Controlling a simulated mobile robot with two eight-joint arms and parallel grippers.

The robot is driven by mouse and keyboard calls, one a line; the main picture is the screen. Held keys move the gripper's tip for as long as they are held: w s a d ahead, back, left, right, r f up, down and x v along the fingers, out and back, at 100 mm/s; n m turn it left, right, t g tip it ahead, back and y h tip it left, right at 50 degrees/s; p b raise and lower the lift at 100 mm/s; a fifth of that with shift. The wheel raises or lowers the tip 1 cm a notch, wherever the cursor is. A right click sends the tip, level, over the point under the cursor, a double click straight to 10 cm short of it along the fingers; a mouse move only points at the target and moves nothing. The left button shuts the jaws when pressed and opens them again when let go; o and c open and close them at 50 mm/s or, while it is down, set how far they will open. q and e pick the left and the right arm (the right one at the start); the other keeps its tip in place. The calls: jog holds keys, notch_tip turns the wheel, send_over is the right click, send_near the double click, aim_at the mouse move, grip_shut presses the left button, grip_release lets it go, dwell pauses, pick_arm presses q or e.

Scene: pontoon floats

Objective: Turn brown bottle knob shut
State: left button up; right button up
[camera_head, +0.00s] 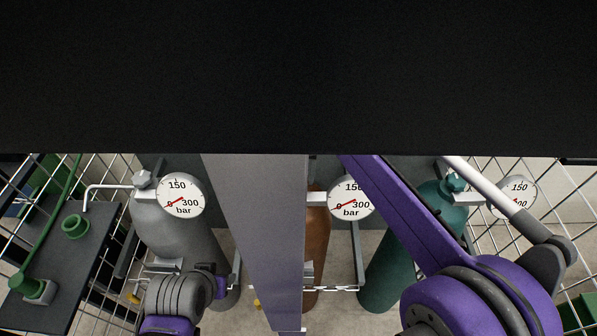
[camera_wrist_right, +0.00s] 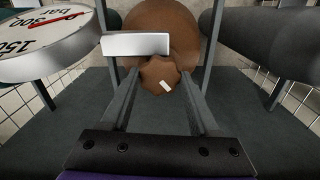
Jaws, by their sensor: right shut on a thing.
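The brown bottle (camera_head: 317,240) stands in the middle of the head view, partly hidden by a grey column and my purple right arm. In the right wrist view its rounded brown top (camera_wrist_right: 160,28) is at the upper middle. The brown knob (camera_wrist_right: 158,72) is in front of it, with a short white mark set at a slant. My right gripper (camera_wrist_right: 160,88) has its two fingers on either side of the knob and is shut on it. In the head view this gripper is hidden. My left gripper does not show; only a part of my left arm is at the bottom left.
The brown bottle's gauge (camera_head: 351,198) has a red needle near the low end. A grey bottle (camera_head: 175,235) with its gauge (camera_head: 180,195) stands left, a teal bottle (camera_head: 395,265) right. Wire mesh surrounds them. A pale metal block (camera_wrist_right: 136,44) sits beside the knob.

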aim_at(299, 178)
jog(key=m, duration=0.4)
jog(key=shift+p, duration=0.35)
jog(key=shift+m, duration=1.8)
jog(key=o, duration=1.4)
jog(key=shift+c, duration=0.2)
jog(key=shift+r, duration=0.1)
notch_tip(299, 178, up, 11)
jog(key=p, duration=0.1)
jog(key=shift+f, duration=0.2)
